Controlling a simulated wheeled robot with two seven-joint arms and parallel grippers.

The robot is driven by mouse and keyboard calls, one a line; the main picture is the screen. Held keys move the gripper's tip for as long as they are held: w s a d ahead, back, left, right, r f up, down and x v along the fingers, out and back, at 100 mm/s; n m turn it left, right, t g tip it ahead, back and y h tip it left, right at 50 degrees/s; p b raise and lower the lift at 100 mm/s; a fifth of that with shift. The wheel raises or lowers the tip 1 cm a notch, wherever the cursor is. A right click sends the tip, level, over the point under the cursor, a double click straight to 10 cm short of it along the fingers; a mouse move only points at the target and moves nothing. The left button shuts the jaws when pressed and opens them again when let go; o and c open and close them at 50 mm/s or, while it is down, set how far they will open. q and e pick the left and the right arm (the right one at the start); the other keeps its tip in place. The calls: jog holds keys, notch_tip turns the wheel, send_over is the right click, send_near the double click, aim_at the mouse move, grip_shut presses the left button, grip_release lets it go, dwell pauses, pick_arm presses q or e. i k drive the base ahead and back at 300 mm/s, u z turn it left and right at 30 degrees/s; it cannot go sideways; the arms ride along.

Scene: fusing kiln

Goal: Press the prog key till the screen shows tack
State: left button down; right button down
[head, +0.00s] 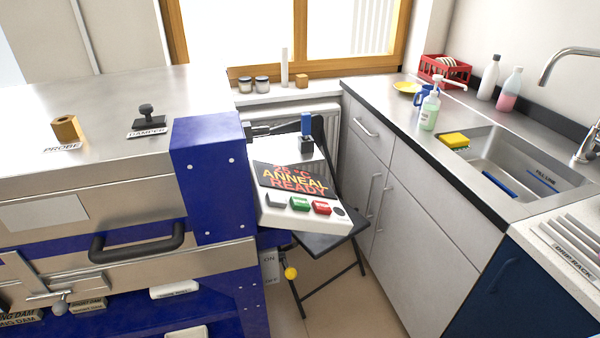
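The white control box (262,215) hangs on an arm at the right side of the blue kiln housing (208,180), tilted in the picture. Below the screen are a pale grey key (276,200), a green key (299,204) and a red key (321,207) in a row. Small lettering on the keys is too small to read, so I cannot tell which is prog. A dark round knob (339,211) is at the right end. Neither gripper is in view.
The steel kiln top (100,100) carries a probe block (67,128) and damper knob (147,115). The black kiln handle (137,242) juts forward. A dark folding chair (318,243) stands behind and below the box. The sink counter (400,100) is at right.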

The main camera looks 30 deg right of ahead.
aim_at(279, 200)
jog(key=z, duration=1.8)
jog(key=i, duration=0.95)
jog(key=u, duration=1.45)
